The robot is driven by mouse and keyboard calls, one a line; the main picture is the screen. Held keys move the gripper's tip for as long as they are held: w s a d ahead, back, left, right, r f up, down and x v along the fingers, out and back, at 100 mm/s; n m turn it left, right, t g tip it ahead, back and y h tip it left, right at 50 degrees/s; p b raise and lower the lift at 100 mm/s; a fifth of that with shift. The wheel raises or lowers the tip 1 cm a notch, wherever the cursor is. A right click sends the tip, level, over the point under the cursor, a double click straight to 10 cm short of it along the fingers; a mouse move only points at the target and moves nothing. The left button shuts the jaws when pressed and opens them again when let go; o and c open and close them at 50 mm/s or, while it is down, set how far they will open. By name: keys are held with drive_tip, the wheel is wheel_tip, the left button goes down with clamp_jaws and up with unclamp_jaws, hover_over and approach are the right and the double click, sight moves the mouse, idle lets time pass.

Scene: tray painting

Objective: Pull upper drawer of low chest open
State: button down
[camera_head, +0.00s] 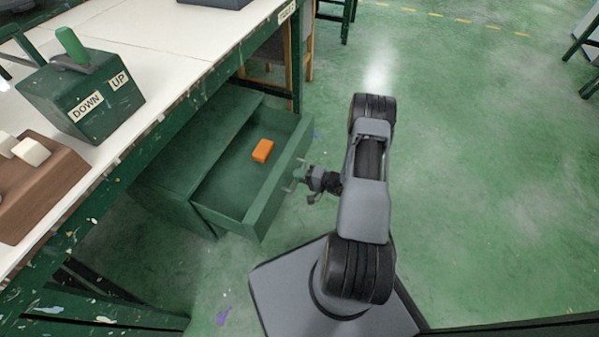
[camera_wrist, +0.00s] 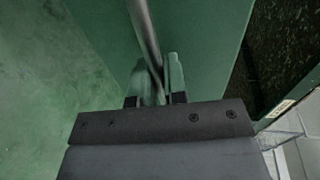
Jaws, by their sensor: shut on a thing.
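The low green chest (camera_head: 168,182) stands under the workbench. Its upper drawer (camera_head: 268,205) is pulled well out, and an orange block (camera_head: 262,150) lies inside it. My gripper (camera_head: 299,176) is at the outer face of the drawer front. In the wrist view my gripper (camera_wrist: 158,82) is shut on the drawer's bar handle (camera_wrist: 145,32), with the green drawer front (camera_wrist: 205,40) behind it. The lower part of the chest is partly hidden below the open drawer.
The white-topped workbench (camera_head: 165,50) runs along the left above the chest. On it are a green lever box (camera_head: 85,110) marked UP and DOWN and a brown wooden block (camera_head: 35,195) with white pieces. The green floor (camera_head: 480,180) on the right is clear.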

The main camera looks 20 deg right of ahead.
drive_tip(key=shift+d, duration=0.1)
drive_tip(key=c, duration=1.2)
unclamp_jaws()
drive_tip(key=p+v, duration=0.3)
drive_tip(key=v, duration=1.1)
drive_tip(key=shift+f, duration=0.1)
drive_tip(key=w+a+r+n+g+p, duration=0.15)
drive_tip(key=a+r+g+p, duration=0.3)
drive_tip(key=r, duration=0.65)
drive_tip(key=a+r+n+g+h+p, duration=0.1)
drive_tip(key=a+r+n+g+p, duration=0.2)
drive_tip(key=r+p, duration=0.55)
drive_tip(key=a+r+n+g+p, duration=0.2)
drive_tip(key=a+r+g+p, duration=0.1)
drive_tip(key=r, duration=1.1)
drive_tip(key=s+a+r+n+t+h+p, duration=0.1)
drive_tip(key=r+p, duration=0.4)
drive_tip(key=r, duration=0.5)
drive_tip(key=s+a+r+n+h+p, duration=0.1)
drive_tip(key=s+a+r+h+p, duration=0.2)
drive_tip(key=r, duration=0.8)
drive_tip(key=s+a+r+n+t+h+p, duration=0.1)
drive_tip(key=s+a+r+h+p, duration=0.2)
drive_tip(key=r+h+p, duration=0.2)
wheel_tip(320, 180, up, 6)
drive_tip(key=p, duration=0.3)
drive_tip(key=shift+f+t+h, duration=0.25)
drive_tip(key=shift+t+h, duration=0.05)
drive_tip(key=shift+t, duration=0.05)
